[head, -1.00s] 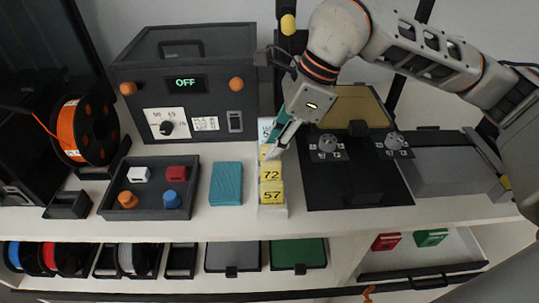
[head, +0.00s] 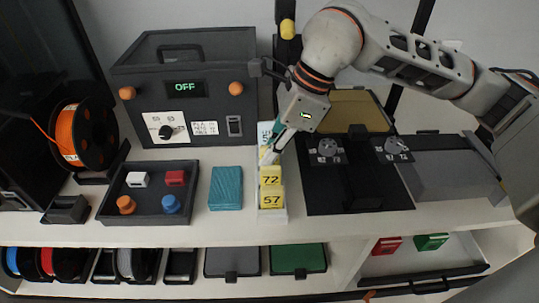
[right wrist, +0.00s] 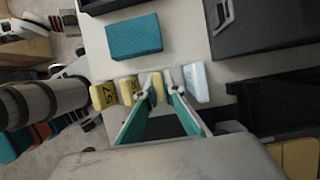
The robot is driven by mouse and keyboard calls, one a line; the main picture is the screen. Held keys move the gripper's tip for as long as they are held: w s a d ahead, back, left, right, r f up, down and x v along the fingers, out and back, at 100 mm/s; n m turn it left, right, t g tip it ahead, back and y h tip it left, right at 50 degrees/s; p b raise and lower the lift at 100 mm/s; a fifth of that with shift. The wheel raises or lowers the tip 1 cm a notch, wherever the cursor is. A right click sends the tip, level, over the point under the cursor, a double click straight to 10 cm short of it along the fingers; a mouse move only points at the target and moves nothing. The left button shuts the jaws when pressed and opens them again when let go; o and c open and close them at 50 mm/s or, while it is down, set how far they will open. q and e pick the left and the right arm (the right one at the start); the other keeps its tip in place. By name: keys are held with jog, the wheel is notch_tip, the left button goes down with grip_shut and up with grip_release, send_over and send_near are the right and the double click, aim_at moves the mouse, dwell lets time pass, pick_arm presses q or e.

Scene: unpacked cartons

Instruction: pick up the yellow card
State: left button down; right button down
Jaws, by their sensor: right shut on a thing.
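A pale narrow rack (head: 273,215) on the shelf top holds a row of small cards. Two yellow cards stand at its front, marked 72 (head: 271,176) and 57 (head: 271,198). Behind them is another yellow card, mostly hidden by the fingers in the head view; in the right wrist view this yellow card (right wrist: 158,86) sits between the fingertips. A white card (head: 265,132) stands at the back of the row. My right gripper (head: 268,156) reaches down from the upper right and is shut on the yellow card behind 72, still in the row. My left gripper is out of view.
A teal block (head: 226,188) lies just left of the rack. A dark tray (head: 150,218) with small coloured pieces is further left. A grey box with an OFF display (head: 184,86) stands behind. A black panel with knobs (head: 350,190) is close on the right.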

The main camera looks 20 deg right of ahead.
notch_tip(320, 180, up, 19)
jog(key=p, duration=0.2)
jog(key=shift+a, duration=0.1)
dwell(0.5)
